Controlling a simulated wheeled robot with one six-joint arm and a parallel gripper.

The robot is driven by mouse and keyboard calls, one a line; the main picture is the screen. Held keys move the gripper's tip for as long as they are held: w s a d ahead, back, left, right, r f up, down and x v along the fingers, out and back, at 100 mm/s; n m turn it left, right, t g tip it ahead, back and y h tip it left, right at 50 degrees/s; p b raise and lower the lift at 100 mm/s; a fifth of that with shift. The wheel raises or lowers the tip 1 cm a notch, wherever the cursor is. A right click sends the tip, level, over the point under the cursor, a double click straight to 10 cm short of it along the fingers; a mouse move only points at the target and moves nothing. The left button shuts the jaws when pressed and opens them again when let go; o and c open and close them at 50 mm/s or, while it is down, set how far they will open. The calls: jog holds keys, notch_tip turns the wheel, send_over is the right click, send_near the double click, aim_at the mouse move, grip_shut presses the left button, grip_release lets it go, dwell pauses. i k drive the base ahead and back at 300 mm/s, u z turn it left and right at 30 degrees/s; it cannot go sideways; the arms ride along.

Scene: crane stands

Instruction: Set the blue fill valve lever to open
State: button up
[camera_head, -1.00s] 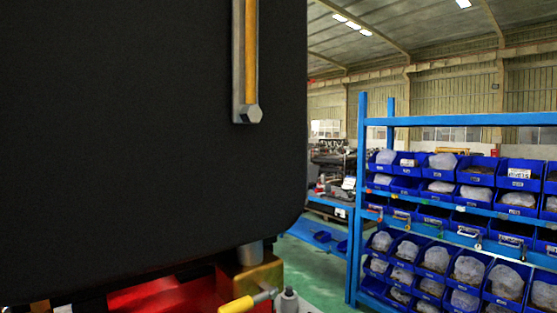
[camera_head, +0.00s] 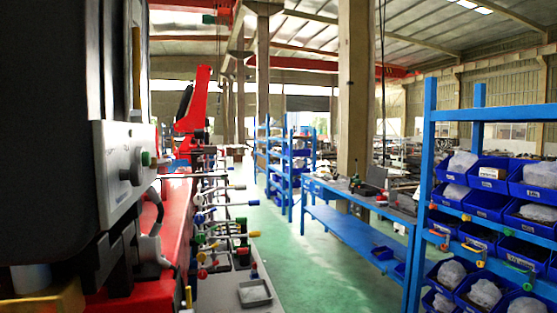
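No blue valve lever can be made out for certain. A row of thin levers (camera_head: 215,222) with small coloured knobs, including white, blue, yellow, green and red ones, sticks out along the right side of a red machine (camera_head: 178,225). A blue knob (camera_head: 200,218) shows among them, but I cannot tell whether it belongs to the fill valve. A brass-coloured block (camera_head: 45,303) shows at the bottom left, cut off by the frame. My gripper is not in view.
A large black tank (camera_head: 45,120) and a grey control box (camera_head: 125,168) with a green button fill the left side. Blue shelving (camera_head: 427,180) with bins stands at right, a blue workbench (camera_head: 350,222) behind it. The green floor (camera_head: 310,270) between is clear.

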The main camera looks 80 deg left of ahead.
aim_at(169, 160)
jog(key=i, duration=1.25)
jog(key=u, duration=3.65)
